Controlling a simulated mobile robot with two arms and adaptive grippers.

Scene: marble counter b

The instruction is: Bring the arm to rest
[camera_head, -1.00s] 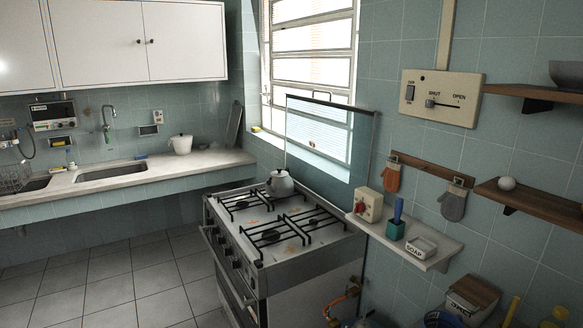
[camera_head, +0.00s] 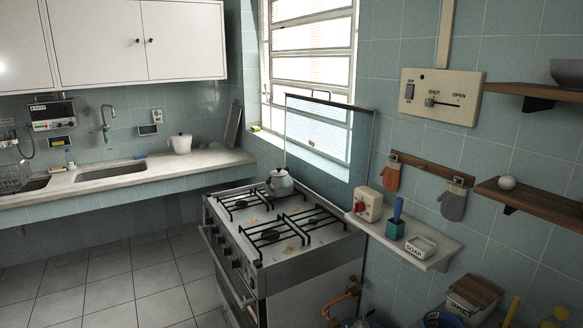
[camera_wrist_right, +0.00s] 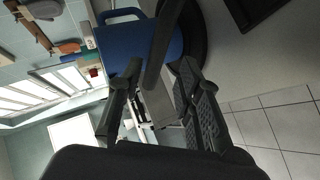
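The task names no object besides the arm. Neither gripper can be made out in the head view. In the right wrist view my right gripper (camera_wrist_right: 160,78) shows its two dark fingers spread apart, with a gap between the tips. I see nothing clamped between them. A blue thing (camera_wrist_right: 118,42) and a dark bar show beyond the fingers; I cannot tell how far off they are. My left gripper is out of view.
The stove (camera_head: 275,232) with a kettle (camera_head: 281,183) stands mid-view. A wall shelf (camera_head: 432,257) holds a soap dish (camera_head: 420,247) and a green holder (camera_head: 396,229). Wooden shelves (camera_head: 535,196) are at right. Tiled floor (camera_head: 110,290) is clear at left.

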